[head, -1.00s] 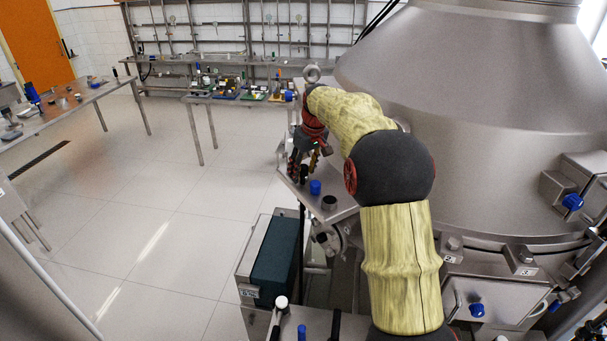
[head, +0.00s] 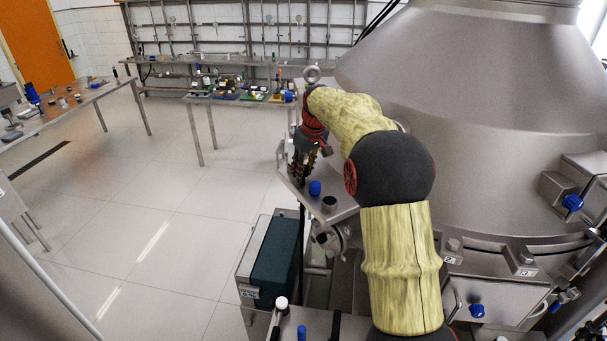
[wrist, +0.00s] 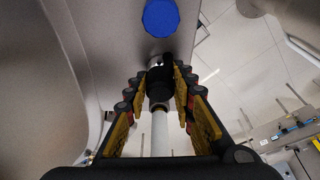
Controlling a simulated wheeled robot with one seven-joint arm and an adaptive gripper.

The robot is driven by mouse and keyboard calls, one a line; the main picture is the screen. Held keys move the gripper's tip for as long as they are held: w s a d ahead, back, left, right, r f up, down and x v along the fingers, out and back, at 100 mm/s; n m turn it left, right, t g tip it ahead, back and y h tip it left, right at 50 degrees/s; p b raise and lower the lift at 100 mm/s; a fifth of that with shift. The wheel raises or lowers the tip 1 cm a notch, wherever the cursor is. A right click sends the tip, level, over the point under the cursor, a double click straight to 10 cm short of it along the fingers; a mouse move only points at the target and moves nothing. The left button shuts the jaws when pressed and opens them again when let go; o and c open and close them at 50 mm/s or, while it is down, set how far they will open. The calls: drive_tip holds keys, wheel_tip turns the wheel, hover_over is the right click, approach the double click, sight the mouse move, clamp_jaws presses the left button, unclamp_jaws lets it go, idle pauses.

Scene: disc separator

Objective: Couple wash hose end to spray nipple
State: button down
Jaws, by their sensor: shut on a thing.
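My gripper (head: 304,172) is low over the metal ledge beside the large steel vessel. In the wrist view its yellow-padded fingers (wrist: 158,82) are closed in on a black hose end (wrist: 157,88). A pale hose (wrist: 159,132) runs from that end back toward the camera. A small bright metal part shows just beyond the black end, perhaps the spray nipple; I cannot tell whether they touch. In the head view the fingers mostly hide the hose end.
A blue knob (head: 315,187) and a dark round fitting (head: 329,203) stand on the ledge (head: 345,207) close to my gripper. The blue knob also shows in the wrist view (wrist: 161,18). The steel vessel (head: 480,130) fills the right. Open floor lies left.

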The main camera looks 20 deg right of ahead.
drive_tip(key=shift+r+p, duration=0.4)
drive_tip(key=shift+r, duration=0.3)
drive_tip(key=shift+w+r+p, duration=0.1)
drive_tip(key=shift+r+p, duration=0.3)
drive_tip(key=shift+r, duration=0.45)
drive_tip(key=shift+r+p, duration=0.65)
drive_tip(key=shift+p, duration=0.1)
drive_tip(key=shift+r+p, duration=1.2)
drive_tip(key=shift+r, duration=0.4)
drive_tip(key=shift+f, duration=0.1)
